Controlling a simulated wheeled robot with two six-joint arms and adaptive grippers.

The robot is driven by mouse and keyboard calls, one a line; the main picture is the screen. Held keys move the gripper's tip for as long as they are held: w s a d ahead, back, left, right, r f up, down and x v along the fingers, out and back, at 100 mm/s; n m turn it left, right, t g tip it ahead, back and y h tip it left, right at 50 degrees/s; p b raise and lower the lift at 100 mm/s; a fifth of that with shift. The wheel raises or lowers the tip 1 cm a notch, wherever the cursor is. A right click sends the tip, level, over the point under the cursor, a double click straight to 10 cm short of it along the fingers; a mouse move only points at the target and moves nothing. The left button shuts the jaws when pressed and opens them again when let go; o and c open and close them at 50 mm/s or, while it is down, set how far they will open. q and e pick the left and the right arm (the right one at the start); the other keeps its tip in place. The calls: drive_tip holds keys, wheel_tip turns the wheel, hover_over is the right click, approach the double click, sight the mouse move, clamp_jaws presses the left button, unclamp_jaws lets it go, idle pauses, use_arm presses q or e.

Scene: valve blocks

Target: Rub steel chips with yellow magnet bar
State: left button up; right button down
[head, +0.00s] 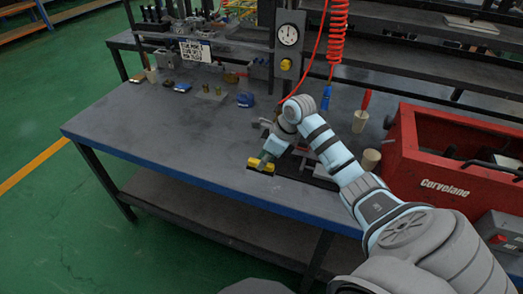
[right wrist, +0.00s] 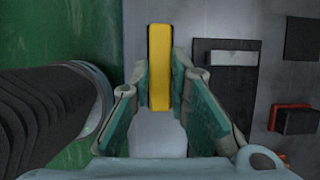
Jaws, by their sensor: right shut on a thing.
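The yellow magnet bar (head: 259,165) is between the fingers of my right gripper (head: 265,157), near the front edge of the workbench (head: 165,125). In the right wrist view the bar (right wrist: 159,67) lies lengthwise between the two green finger pads of my right gripper (right wrist: 160,100), which is shut on it. Whether the bar touches the bench is hard to tell. I cannot make out any steel chips; my arm hides part of the bench behind the gripper. My left gripper is not in view.
A red toolbox (head: 440,205) marked Corvelane stands at the right. A round gauge (head: 288,35) and a red coiled hose (head: 337,35) are at the back. A blue part (head: 245,99) and small blocks sit behind.

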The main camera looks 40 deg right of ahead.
drive_tip(key=shift+a+r+p, duration=0.1)
drive_tip(key=shift+r+p, duration=0.35)
drive_tip(key=shift+r, duration=0.5)
drive_tip(key=shift+f, duration=0.1)
